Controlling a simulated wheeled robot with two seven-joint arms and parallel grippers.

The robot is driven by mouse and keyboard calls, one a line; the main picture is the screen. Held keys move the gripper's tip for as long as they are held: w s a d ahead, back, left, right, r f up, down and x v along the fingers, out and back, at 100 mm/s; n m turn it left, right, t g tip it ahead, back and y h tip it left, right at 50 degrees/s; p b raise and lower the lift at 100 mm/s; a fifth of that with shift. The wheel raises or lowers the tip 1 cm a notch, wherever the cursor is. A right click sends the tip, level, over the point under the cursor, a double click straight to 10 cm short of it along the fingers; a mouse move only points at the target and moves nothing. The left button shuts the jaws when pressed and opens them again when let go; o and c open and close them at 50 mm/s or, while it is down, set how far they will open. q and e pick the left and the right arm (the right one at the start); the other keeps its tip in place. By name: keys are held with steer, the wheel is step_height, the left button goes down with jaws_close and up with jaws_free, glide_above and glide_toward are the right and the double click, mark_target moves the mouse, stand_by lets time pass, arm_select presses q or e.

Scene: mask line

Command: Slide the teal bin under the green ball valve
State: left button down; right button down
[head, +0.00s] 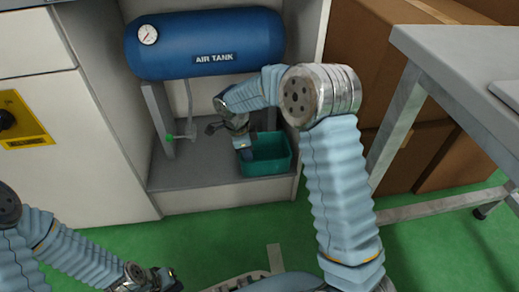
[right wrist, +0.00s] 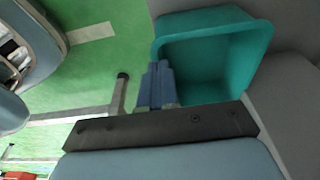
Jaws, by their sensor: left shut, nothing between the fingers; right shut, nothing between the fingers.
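The teal bin (head: 268,160) stands on the grey shelf floor under the blue air tank (head: 208,45). The green ball valve (head: 170,137) is at the end of the tank's drain pipe, to the left of the bin and apart from it. My right gripper (head: 246,155) is shut and empty at the bin's left side. In the right wrist view its closed fingers (right wrist: 158,84) are beside the wall of the bin (right wrist: 212,60); I cannot tell whether they touch it. My left gripper (head: 168,280) is shut and empty, low at the left over the floor.
The shelf (head: 195,175) is bare between the valve and the bin. A tank support leg (head: 158,118) stands left of the valve. Cardboard boxes (head: 400,60) and a grey table (head: 460,60) are at the right. The green floor (head: 220,232) in front is mostly clear.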

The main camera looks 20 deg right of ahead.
steer(key=s+d, duration=0.1)
steer(key=d, duration=0.2)
steer(key=s+d, duration=0.1)
steer(key=d, duration=0.3)
steer(key=s+d+b, duration=0.1)
steer(key=d, duration=0.3)
steer(key=shift+d, duration=0.25)
steer(key=shift+f+b, duration=0.4)
steer(key=shift+f, duration=0.2)
arm_select(q)
step_height(320, 180, down, 2)
steer(key=shift+f+b, duration=0.15)
steer(key=shift+b, duration=0.15)
arm_select(e)
steer(key=shift+f, duration=0.2)
steer(key=shift+f, duration=0.1)
